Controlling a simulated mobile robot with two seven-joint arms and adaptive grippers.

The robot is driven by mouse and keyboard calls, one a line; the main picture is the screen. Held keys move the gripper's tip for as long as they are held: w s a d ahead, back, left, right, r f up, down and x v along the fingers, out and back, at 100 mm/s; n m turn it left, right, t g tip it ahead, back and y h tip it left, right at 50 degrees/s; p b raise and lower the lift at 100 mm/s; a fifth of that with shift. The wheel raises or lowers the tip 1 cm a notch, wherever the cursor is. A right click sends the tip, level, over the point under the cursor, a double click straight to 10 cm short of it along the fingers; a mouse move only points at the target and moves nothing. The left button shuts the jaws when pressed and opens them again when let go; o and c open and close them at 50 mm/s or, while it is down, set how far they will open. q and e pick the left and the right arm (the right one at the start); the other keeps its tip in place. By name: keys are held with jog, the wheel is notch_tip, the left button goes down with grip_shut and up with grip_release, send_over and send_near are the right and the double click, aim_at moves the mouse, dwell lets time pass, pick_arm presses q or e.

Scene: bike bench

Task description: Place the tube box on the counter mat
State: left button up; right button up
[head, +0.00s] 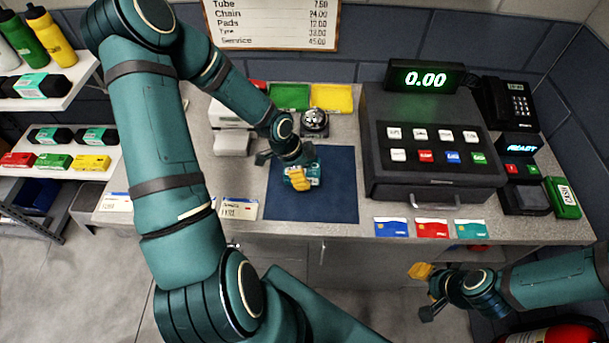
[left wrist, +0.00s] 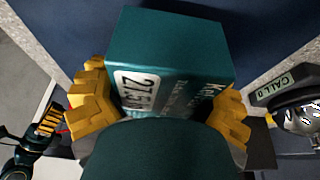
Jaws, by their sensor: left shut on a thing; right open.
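The tube box is a teal carton with a white label. In the left wrist view the tube box (left wrist: 175,55) sits between the yellow fingers of my left gripper (left wrist: 160,112), which is shut on it. In the head view the tube box (head: 313,173) is partly hidden by my left gripper (head: 299,178), over the dark blue counter mat (head: 335,206). I cannot tell whether the box touches the mat. My right gripper (head: 425,288) is open and empty, in front of the counter at lower right.
A cash register (head: 420,150) stands right of the mat, with several cards in front. A bell (head: 314,122), a green tray (head: 289,97) and a yellow tray (head: 332,98) are behind the mat. Shelves of bottles and boxes (head: 75,150) are at left.

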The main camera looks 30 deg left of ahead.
pick_arm(q)
jog(key=shift+f, duration=0.8)
jog(key=shift+f, duration=0.1)
jog(key=o, duration=1.3)
jog(key=p+v, duration=0.3)
jog(key=v, duration=0.9)
jog(key=shift+w, duration=0.1)
